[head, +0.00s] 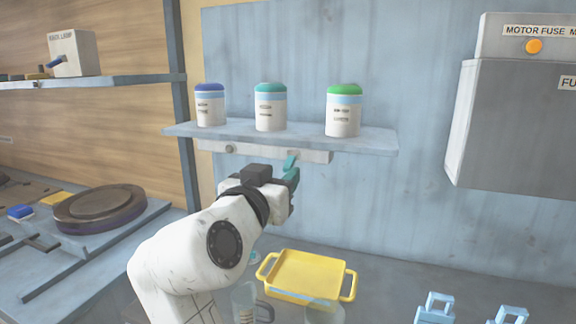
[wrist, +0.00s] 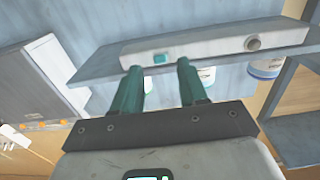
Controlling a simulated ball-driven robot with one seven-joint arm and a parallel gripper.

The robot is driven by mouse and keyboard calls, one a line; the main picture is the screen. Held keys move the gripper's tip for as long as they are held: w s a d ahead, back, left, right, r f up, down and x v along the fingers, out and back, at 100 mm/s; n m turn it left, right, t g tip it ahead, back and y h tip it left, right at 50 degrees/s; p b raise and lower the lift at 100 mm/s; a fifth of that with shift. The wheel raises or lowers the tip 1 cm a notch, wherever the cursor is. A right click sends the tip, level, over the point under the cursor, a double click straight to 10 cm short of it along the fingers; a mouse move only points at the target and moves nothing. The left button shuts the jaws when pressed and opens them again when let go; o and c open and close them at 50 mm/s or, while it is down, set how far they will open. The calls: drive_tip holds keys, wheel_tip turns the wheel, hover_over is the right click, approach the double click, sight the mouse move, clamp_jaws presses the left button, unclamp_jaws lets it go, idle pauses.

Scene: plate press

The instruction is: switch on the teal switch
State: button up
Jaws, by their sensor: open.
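A white strip (head: 262,151) runs under the front of the wall shelf. It carries a grey round knob (head: 229,149) and a small teal switch (head: 290,161). In the wrist view the strip (wrist: 205,44) appears turned over, with the knob (wrist: 252,43) at right and the teal switch (wrist: 161,58) left of its middle. My gripper (wrist: 160,72) is open and empty. Its two teal fingers point at the strip, and the switch shows between their tips. In the head view my gripper (head: 291,181) is just below the switch; contact cannot be told.
The shelf (head: 375,139) bears jars with blue (head: 209,88), teal (head: 270,89) and green (head: 344,90) lids. A grey fuse box (head: 515,120) hangs at right. A yellow tray (head: 310,272) lies below. The wall between shelf and box is clear.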

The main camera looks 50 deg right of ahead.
sight(285, 169)
drive_tip(key=shift+x, duration=2.5)
drive_tip(key=shift+c, duration=0.3)
